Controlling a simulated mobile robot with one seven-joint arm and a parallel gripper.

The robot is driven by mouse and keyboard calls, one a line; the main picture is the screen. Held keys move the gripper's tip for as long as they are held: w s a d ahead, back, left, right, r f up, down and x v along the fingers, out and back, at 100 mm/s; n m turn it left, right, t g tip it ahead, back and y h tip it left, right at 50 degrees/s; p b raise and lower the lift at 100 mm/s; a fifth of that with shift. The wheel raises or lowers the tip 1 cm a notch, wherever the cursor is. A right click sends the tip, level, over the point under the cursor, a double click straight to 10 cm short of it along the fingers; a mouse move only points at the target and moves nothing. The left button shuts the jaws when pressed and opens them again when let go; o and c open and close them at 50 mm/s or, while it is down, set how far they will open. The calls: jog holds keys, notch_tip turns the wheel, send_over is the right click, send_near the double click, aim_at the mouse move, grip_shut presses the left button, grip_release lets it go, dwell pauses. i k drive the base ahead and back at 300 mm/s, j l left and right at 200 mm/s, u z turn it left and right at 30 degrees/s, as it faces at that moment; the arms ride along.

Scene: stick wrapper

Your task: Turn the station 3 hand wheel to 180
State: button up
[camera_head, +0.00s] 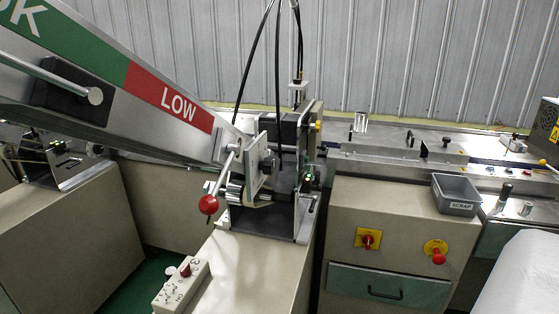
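A machine station (272,215) with metal side plates stands on a beige cabinet in the middle of the view. A lever with a red ball knob (208,204) sticks out at its left. A small round grey part (270,166) sits on its front plate; I cannot tell whether it is the hand wheel. No wheel scale or 180 mark is readable. A white block (182,285) with a red button and a "3" lies on the cabinet in front. My gripper is not in view.
A large sloped chute marked LOW (178,104) crosses the upper left. At right are a grey SCRAP bin (456,194), a red knob on a yellow plate (368,239) and a red button (437,253). A smooth white shape fills the bottom right corner. Green floor shows at lower left.

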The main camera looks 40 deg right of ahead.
aim_at(316, 178)
jog(key=z, duration=1.45)
jog(key=k+l, duration=0.1)
jog(key=k, duration=0.15)
jog(key=l+u, duration=0.1)
jog(key=l, duration=0.35)
jog(key=k+l+u, duration=0.1)
jog(key=l, duration=0.35)
jog(key=l+u, duration=0.1)
jog(key=l, duration=0.8)
jog(key=i+j, duration=0.35)
jog(key=i, duration=0.15)
